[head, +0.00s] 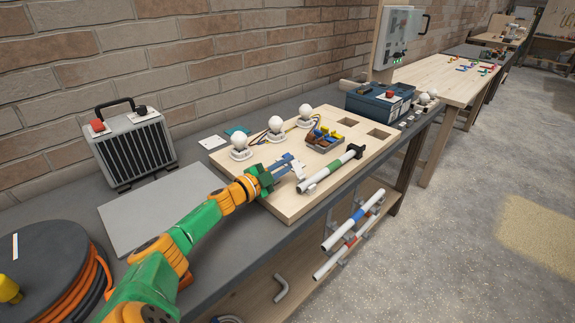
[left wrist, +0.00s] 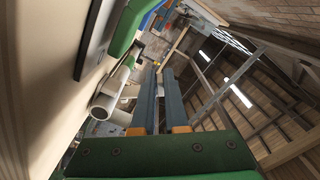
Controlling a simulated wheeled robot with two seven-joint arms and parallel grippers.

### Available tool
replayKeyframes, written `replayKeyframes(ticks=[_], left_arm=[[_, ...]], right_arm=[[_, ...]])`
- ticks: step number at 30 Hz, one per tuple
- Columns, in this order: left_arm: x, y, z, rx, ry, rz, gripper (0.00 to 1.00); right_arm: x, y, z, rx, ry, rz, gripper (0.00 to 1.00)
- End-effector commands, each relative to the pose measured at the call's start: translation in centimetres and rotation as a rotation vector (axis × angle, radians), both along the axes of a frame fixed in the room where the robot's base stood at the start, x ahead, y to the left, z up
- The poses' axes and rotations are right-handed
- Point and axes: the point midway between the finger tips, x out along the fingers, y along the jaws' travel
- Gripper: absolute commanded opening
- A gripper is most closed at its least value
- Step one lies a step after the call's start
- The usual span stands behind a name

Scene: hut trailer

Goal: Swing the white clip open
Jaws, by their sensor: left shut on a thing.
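The white clip (head: 297,177) is at the near-left end of a white pipe with a green band (head: 325,175) on the wooden board. My right gripper is out of view.
The wooden board (head: 278,207) also carries several white bulbs (head: 239,147) and a tray of coloured parts (head: 323,140). A blue box (head: 378,100) stands beyond it. A heater (head: 133,148) and cable reel (head: 50,262) are at left. More pipes (head: 353,219) hang below the bench edge.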

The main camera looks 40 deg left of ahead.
Motion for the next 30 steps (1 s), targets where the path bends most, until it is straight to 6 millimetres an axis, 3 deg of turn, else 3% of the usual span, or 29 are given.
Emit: replayKeyframes(ticks=[9,10,13,23,30], left_arm=[[0.0,0.0,-0.1,-0.001,0.003,0.0,0.0],[0.0,0.0,-0.1,-0.001,0.003,0.0,0.16],[0.0,0.0,-0.1,-0.001,0.002,0.0,0.41],[-0.2,0.0,0.0,-0.001,0.002,0.0,0.41],[-3.0,0.2,0.5,-0.004,0.006,-0.001,0.41]], right_arm=[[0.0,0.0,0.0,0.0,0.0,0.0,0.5],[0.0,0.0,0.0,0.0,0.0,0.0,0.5],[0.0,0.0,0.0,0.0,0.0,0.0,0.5],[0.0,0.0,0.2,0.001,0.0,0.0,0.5],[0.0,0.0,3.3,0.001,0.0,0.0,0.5]])
